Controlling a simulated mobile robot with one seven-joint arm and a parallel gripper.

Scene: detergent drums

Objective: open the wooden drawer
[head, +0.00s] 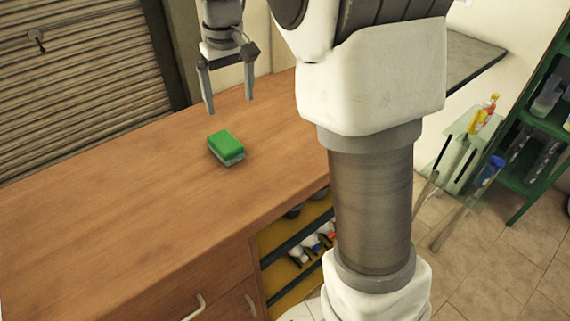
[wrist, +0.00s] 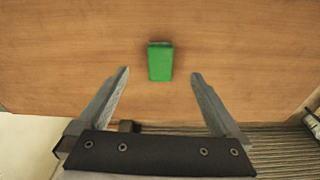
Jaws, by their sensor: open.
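The wooden drawer (head: 222,296) is in the front of the wooden cabinet, low in the head view, and only part of it shows. A pale handle (head: 194,308) is on it at the picture's bottom edge. It looks shut. My gripper (head: 231,106) is open and empty, with its fingers pointing down above the far part of the wooden top, well away from the drawer handle. In the wrist view my gripper (wrist: 158,74) has its two fingers spread over the wooden surface. The drawer is not visible in the wrist view.
A green sponge (head: 226,147) lies on the wooden top (head: 120,210) near my gripper; it also shows in the wrist view (wrist: 160,62). A second handle (head: 251,305) is right of the first. A yellow-lined shelf with bottles (head: 312,243) is further right. A roller shutter (head: 80,80) stands behind.

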